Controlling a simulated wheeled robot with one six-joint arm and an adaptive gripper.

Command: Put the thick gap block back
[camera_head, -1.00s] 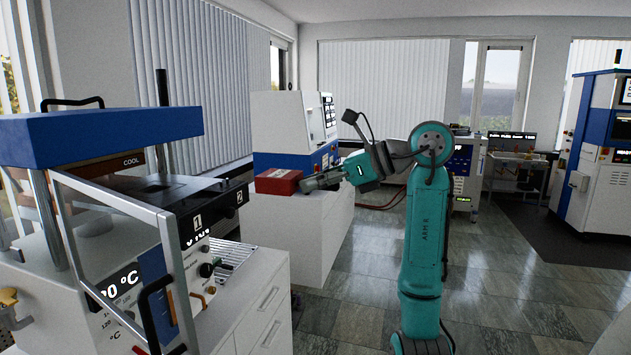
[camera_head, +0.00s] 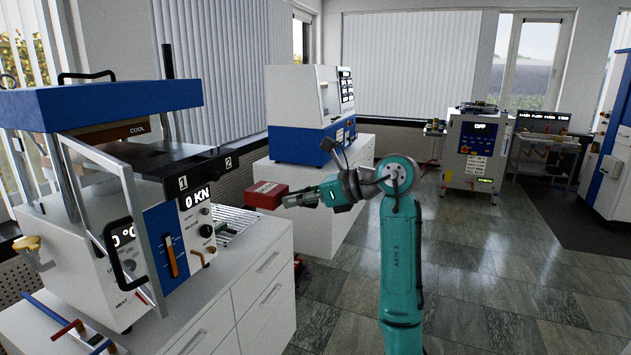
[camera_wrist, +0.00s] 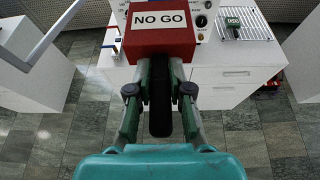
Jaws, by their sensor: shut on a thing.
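A red block (camera_head: 264,195) with a white "NO GO" label hangs in the air at my gripper (camera_head: 300,198). In the wrist view the block (camera_wrist: 160,39) is beyond my gripper (camera_wrist: 160,72), its label readable. The fingers are shut at the block's near side, and a dark rounded part lies between them; the exact contact is hidden. The near press (camera_head: 85,128), blue-topped and white-bodied, stands left of the block. Its clear framed door (camera_head: 122,165) stands out in front. A wire rack (camera_head: 232,222) lies on the cabinet top, with a small green labelled thing (camera_wrist: 233,21).
The white drawer cabinet (camera_head: 262,290) carries the near press. A second white cabinet (camera_head: 312,215) with a blue-and-white machine (camera_head: 308,115) stands behind the block. Coloured levers (camera_head: 65,322) are at the bottom left. Tiled floor (camera_head: 480,270) to the right is open.

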